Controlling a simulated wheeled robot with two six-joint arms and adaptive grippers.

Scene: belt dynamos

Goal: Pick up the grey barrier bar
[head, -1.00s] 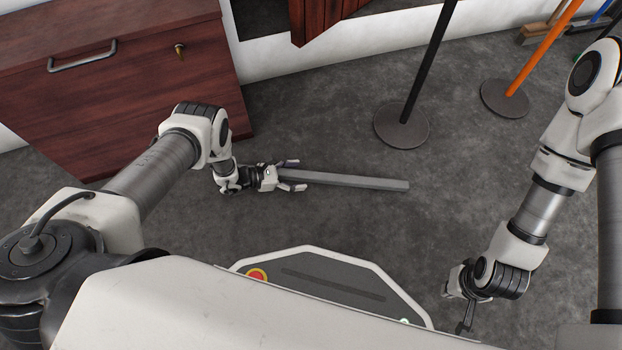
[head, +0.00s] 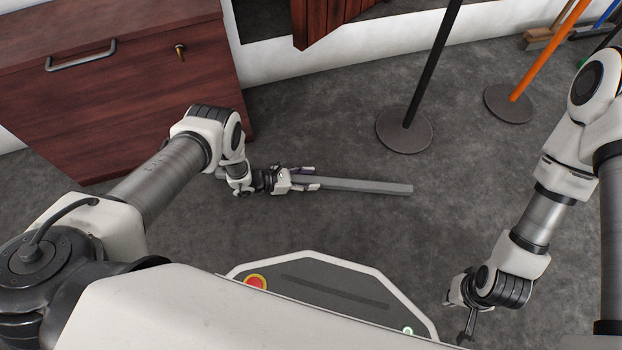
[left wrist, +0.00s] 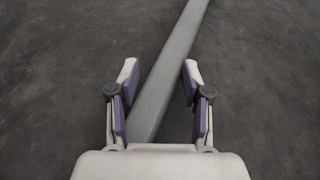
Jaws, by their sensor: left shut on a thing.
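The grey barrier bar (head: 365,186) is a long, straight bar lying roughly left to right low over the floor. I cannot tell whether it touches the floor. My left gripper (head: 312,179) is at its left end, with a finger on either side, shut on it. In the left wrist view the bar (left wrist: 178,62) runs from between the fingertips (left wrist: 158,75) up to the top edge, slanting to the right. The left end is partly hidden by the gripper. My right gripper (head: 468,325) hangs at the lower right, away from the bar; its fingers are too small to read.
A dark red wooden cabinet (head: 120,100) stands at the left. A black post (head: 425,80) on a round base (head: 404,133) and an orange post (head: 545,55) on its own base (head: 510,105) stand behind the bar at the right. The floor around the bar is clear.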

